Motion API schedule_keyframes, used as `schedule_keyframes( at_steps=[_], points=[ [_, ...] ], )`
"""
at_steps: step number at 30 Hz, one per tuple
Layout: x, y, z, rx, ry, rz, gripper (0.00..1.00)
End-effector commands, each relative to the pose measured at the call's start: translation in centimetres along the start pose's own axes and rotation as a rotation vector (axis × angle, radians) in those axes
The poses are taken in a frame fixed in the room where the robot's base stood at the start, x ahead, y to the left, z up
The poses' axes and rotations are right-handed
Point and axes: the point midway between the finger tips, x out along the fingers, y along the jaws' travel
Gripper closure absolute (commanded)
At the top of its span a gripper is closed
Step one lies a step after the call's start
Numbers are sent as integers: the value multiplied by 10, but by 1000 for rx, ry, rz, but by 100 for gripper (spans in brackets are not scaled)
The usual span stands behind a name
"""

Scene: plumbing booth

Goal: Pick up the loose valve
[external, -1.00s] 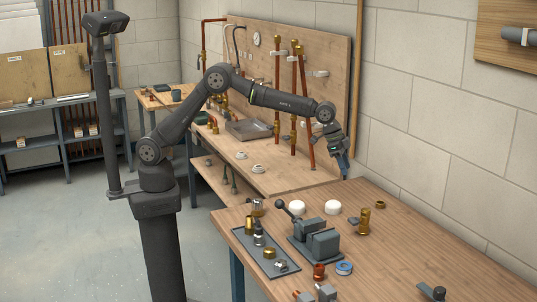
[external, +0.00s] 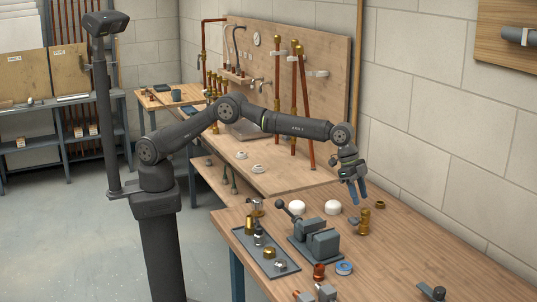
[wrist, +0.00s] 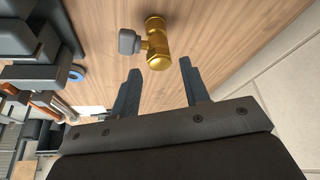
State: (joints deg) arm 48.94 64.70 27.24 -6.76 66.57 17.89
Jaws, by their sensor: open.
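The loose valve is a brass body (external: 364,222) with a small grey handle on its left, standing on the near wooden table in the external view. In the wrist view the brass valve (wrist: 157,45) lies just beyond the fingertips, roughly centred between them, with its grey handle to the left. My gripper (external: 358,201) points down above the valve, slightly to its left in the external view. Its two dark fingers (wrist: 159,70) are apart with nothing between them. The exact height of the gap to the valve is hard to tell.
A grey vise (external: 318,243) stands left of the valve, with white caps (external: 333,207) near it. A dark tray (external: 266,252) with fittings lies further left. The table right of the valve is mostly clear.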

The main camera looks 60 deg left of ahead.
Motion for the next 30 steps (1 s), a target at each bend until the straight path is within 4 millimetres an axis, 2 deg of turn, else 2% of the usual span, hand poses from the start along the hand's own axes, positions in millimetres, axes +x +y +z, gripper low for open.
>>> schedule_keyframes(
  at_steps=[3, 8, 20, 30],
  points=[
    [12, 0, 0, 0, 1, 0, 58],
    [19, 0, -1, 0, 1, 0, 58],
    [62, 3, -7, 0, -1, 0, 58],
    [66, 3, -8, 0, 1, -1, 58]
  ],
)
